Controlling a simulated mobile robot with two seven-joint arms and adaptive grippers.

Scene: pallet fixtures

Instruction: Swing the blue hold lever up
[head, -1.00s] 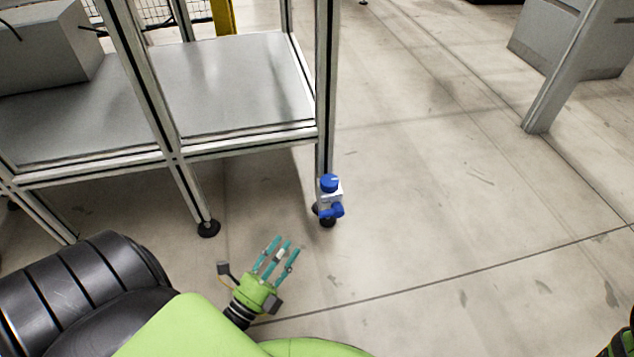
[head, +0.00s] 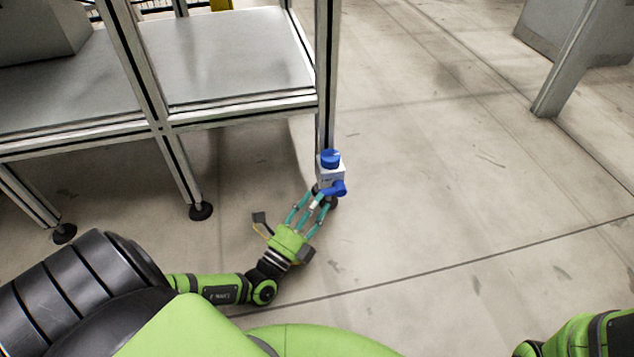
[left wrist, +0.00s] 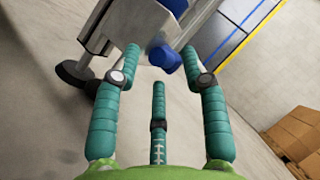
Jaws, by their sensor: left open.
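The blue hold lever (head: 337,188) sticks out low on a small white unit (head: 329,175) with a round blue knob (head: 330,158) on top, mounted at the foot of the frame's corner post. My left gripper (head: 314,195) is open, its teal fingers pointing up at the lever from below left. In the left wrist view the lever (left wrist: 165,58) lies between the two outer fingertips, with the third finger below it. I see no grip on it, and I cannot tell whether a finger touches it. My right gripper is out of view.
The metal frame's shelf (head: 220,60) and posts stand behind and left of the lever. A black levelling foot (head: 201,211) stands left of my gripper. Cardboard boxes (left wrist: 298,132) show at right in the left wrist view.

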